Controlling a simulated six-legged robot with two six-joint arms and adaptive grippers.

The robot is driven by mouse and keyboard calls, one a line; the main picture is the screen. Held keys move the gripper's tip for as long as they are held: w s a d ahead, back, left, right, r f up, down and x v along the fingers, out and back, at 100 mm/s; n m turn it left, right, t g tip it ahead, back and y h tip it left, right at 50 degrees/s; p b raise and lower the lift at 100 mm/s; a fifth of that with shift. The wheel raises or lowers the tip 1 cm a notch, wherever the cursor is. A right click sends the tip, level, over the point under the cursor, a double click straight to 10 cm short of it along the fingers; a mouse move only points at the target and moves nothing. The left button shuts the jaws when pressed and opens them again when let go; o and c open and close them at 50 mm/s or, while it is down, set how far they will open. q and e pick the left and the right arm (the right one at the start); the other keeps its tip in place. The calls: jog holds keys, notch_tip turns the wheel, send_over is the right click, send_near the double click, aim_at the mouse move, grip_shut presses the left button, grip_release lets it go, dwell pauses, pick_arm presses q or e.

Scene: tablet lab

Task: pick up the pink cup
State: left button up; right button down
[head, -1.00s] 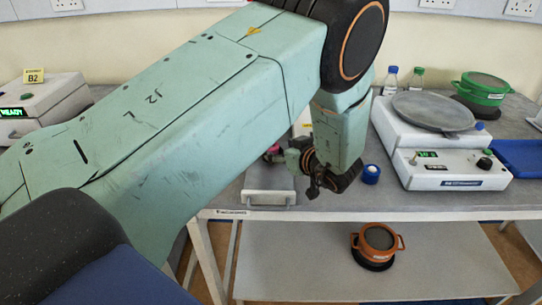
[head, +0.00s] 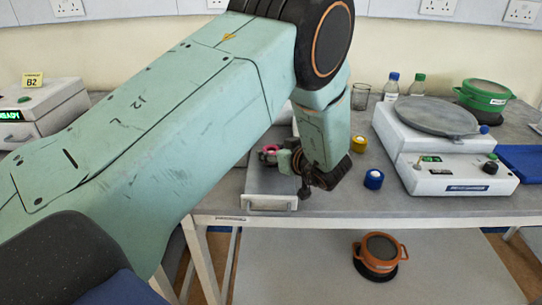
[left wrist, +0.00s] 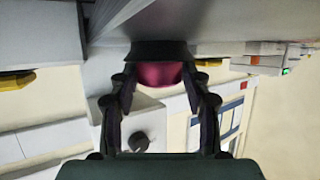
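In the left wrist view the pink cup (left wrist: 160,74) lies straight ahead, below a dark rim or base in the picture. My left gripper (left wrist: 160,92) has its two fingers spread, with the cup at or just beyond their tips. I cannot tell whether they touch it. My right gripper is not in view.
On the bench, a blue-ringed roll (head: 373,179) and a yellow one (head: 359,144) stand right of the gripper. A white balance (head: 450,170) and green pot (head: 483,95) are farther right. An orange pot (head: 380,252) sits on the lower shelf.

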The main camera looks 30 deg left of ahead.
pick_arm(q)
jog(key=shift+d, duration=0.1)
jog(key=c, duration=0.5)
jog(key=shift+c, duration=1.2)
jog(key=shift+r, duration=0.15)
